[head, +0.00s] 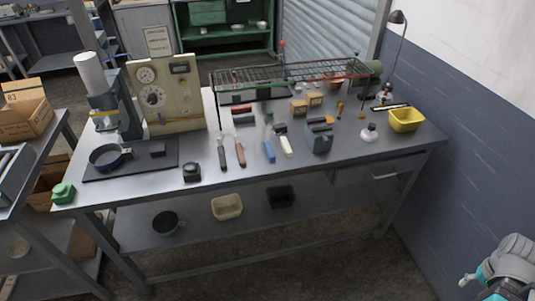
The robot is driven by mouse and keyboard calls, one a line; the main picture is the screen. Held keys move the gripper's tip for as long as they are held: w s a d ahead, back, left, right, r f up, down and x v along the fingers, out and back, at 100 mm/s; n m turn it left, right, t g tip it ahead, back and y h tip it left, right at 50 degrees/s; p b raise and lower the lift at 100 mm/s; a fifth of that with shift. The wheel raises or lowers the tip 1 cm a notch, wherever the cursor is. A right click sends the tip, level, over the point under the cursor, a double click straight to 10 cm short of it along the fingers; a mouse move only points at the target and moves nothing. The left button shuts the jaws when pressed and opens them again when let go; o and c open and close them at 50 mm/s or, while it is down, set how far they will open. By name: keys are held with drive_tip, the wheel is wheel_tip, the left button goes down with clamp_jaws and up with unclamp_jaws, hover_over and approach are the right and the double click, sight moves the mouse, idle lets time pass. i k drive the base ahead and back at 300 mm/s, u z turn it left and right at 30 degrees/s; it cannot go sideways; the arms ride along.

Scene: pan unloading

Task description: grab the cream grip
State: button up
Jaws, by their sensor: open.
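A cream grip (287,147) lies on the grey metal table, right of a blue-handled item (269,151). It is small in the head view, and what it is joined to at its far end is hard to tell. My gripper (479,288) is at the bottom right corner of the head view, with teal fingertips apart and nothing between them. It is beyond the right end of the table, well away from the cream grip. Part of my gripper is cut off by the frame edge.
A red-brown handle (240,152) and a dark handle (222,155) lie left of the blue one. A blue-grey block (319,140) stands close right of the cream grip. A wire rack (290,75) spans the table's back. A dark pan (108,157) sits left.

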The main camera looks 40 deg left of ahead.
sight(289, 152)
drive_tip(key=k, duration=1.4)
drive_tip(key=u, duration=1.8)
drive_tip(key=i, duration=1)
drive_tip(key=u, duration=0.1)
